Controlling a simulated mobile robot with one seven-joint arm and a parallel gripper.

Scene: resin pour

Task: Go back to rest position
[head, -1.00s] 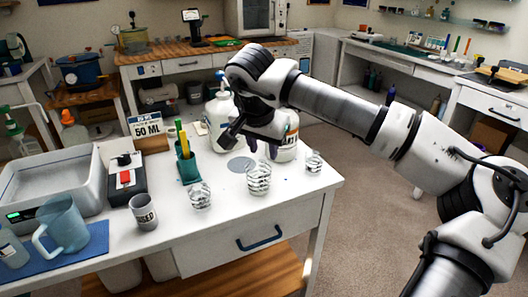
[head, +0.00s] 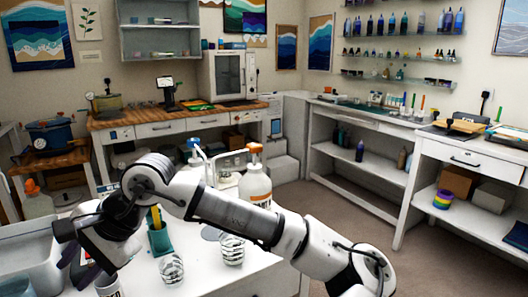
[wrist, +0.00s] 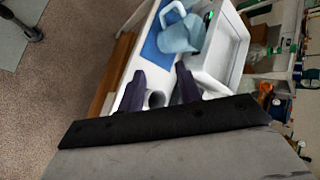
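My gripper (wrist: 159,84) shows in the wrist view with its two dark fingers apart and nothing held between them. A grey cup (wrist: 157,99) shows beyond the gap, standing on the white table (wrist: 128,97). In the head view my gripper (head: 86,270) is at the lower left, pointing down over the table. It is near the labelled grey cup (head: 108,287), which is partly cut off by the frame. My arm reaches across the table from the lower right.
Striped clear cups (head: 171,268) and a green pen holder (head: 160,240) stand near my arm. A pump bottle with an orange top (head: 255,184) stands behind it. The wrist view shows a blue jug (wrist: 181,36) and white tray (wrist: 229,62). Open floor lies right of the table.

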